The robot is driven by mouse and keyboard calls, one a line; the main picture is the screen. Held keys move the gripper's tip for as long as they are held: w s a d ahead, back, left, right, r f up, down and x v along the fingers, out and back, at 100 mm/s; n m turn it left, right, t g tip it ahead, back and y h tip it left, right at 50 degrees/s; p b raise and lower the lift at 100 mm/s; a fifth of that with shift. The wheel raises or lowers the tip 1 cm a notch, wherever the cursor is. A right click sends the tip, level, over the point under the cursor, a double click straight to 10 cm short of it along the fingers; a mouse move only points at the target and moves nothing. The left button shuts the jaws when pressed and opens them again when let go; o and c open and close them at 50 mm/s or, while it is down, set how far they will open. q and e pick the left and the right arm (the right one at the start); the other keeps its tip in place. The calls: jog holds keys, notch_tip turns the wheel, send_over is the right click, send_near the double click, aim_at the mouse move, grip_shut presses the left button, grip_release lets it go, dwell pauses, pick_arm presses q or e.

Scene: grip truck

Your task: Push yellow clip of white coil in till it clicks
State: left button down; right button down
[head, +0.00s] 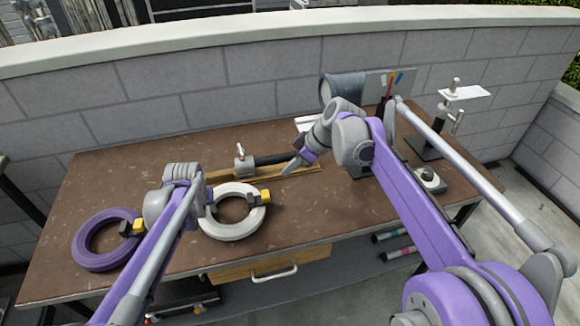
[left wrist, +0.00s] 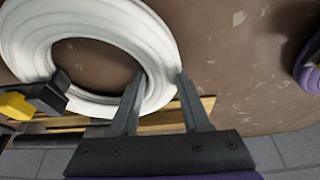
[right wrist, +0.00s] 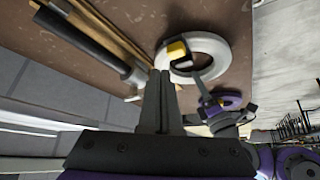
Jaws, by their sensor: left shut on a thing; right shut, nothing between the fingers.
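The white coil (head: 235,233) lies on the brown workbench. Its yellow clip (head: 265,197) sits in a dark block on the coil's right side. The clip also shows in the left wrist view (left wrist: 14,105) and the right wrist view (right wrist: 177,50). Whether it is fully in, I cannot tell. My left gripper (left wrist: 160,78) is shut on the white coil's ring, one finger inside the ring and one outside. In the head view its fingers are largely hidden by my arm. My right gripper (head: 293,167) is shut and empty, above the bench to the upper right of the coil, apart from the clip.
A purple coil (head: 85,255) with its own yellow clip lies at the left of the bench. A dark-handled tool (head: 272,159) and a wooden strip (head: 285,175) lie behind the white coil. A grey cylinder and metal stand are at the back right. The bench front is clear.

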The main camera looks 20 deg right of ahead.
aim_at(265, 196)
notch_tip(265, 196, down, 9)
jog(key=shift+w+r, duration=0.1)
jog(key=shift+a, duration=0.85)
jog(key=shift+a, duration=0.6)
dwell(1.7)
jog(key=shift+w+a, duration=0.1)
jog(key=shift+a, duration=0.9)
jog(key=shift+d, duration=0.1)
